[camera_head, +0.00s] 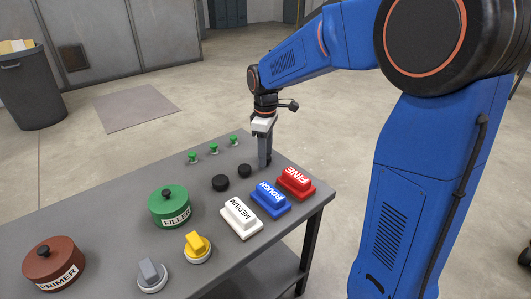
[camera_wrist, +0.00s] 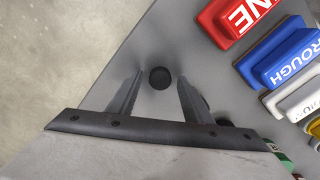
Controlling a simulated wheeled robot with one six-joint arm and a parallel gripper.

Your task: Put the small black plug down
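The small black plug (camera_wrist: 160,78) shows in the wrist view as a dark round disc against the grey table top, between the two fingertips of my gripper (camera_wrist: 159,80). A gap shows on each side of it, so the fingers stand open and apart from it. In the head view my gripper (camera_head: 264,157) points straight down, its tips low at the table's far right part. The plug cannot be made out there, hidden by the fingers.
The grey table (camera_head: 110,220) also bears red (camera_head: 296,184), blue (camera_head: 270,199) and white (camera_head: 241,217) labelled blocks, a green FILLER pot (camera_head: 169,206), a brown PRIMER pot (camera_head: 53,264), yellow and grey knobs, and several small green pegs. Table edges lie close to my gripper.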

